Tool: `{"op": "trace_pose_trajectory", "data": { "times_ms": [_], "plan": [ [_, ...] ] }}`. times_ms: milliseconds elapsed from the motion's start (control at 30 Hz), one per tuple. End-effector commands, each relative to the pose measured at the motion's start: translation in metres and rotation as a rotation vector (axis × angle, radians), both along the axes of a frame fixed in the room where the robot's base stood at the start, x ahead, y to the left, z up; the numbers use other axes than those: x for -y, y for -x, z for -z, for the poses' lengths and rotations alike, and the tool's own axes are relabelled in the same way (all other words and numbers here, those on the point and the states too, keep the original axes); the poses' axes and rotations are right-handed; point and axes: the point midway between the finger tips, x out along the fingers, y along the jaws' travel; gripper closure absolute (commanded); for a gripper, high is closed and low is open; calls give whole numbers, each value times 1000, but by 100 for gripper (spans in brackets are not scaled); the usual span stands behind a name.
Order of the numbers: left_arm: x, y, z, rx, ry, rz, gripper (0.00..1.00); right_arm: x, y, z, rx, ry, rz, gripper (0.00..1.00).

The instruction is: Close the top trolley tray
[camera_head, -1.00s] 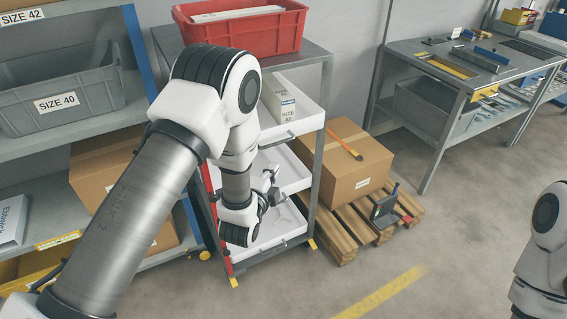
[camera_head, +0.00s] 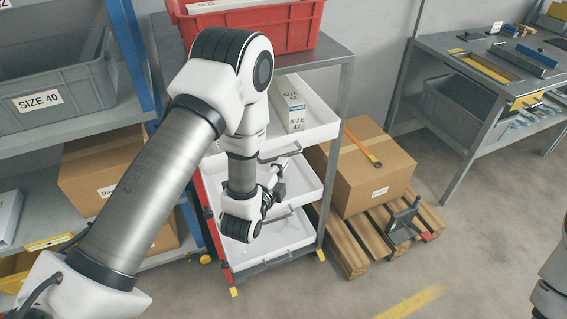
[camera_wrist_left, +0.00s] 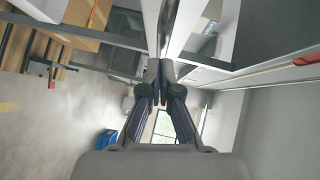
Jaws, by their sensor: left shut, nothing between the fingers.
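The trolley (camera_head: 347,75) stands in the middle of the head view with three white trays. The top tray (camera_head: 325,122) holds white SIZE 42 boxes (camera_head: 294,100) and has a handle (camera_head: 280,155) at its front. It seems to stick out a little past the trolley post; how far I cannot tell. My left gripper (camera_head: 276,180) is below that handle, in front of the middle tray (camera_head: 305,183). In the left wrist view the left fingers (camera_wrist_left: 159,72) are shut and empty, close to a white tray edge (camera_wrist_left: 178,28). Contact is unclear. My right gripper is out of view.
A red bin (camera_head: 275,32) sits on the trolley top. A cardboard box (camera_head: 368,180) on a wooden pallet (camera_head: 350,250) stands right of the trolley. A shelf with a grey SIZE 40 bin (camera_head: 60,85) is at left. The floor in front is clear.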

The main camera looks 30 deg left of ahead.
Motion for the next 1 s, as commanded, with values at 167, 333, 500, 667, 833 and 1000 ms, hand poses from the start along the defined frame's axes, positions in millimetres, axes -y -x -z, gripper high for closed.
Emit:
{"op": "trace_pose_trajectory", "data": {
  "times_ms": [167, 333, 500, 667, 833, 1000],
  "plan": [
    [0, 0, 0, 0, 0, 0, 100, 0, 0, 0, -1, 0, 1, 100],
    [-13, -12, -1, 2, 5, -5, 100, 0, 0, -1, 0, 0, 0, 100],
    [-34, -30, -1, 2, 3, -3, 100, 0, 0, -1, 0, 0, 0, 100],
    [-39, -33, -1, 4, -1, -3, 100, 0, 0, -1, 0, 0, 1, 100],
    [-39, -34, -2, 6, -1, -4, 100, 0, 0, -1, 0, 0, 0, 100],
    [-38, -36, -4, 8, -1, -5, 100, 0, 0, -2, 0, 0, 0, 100]
  ]
}}
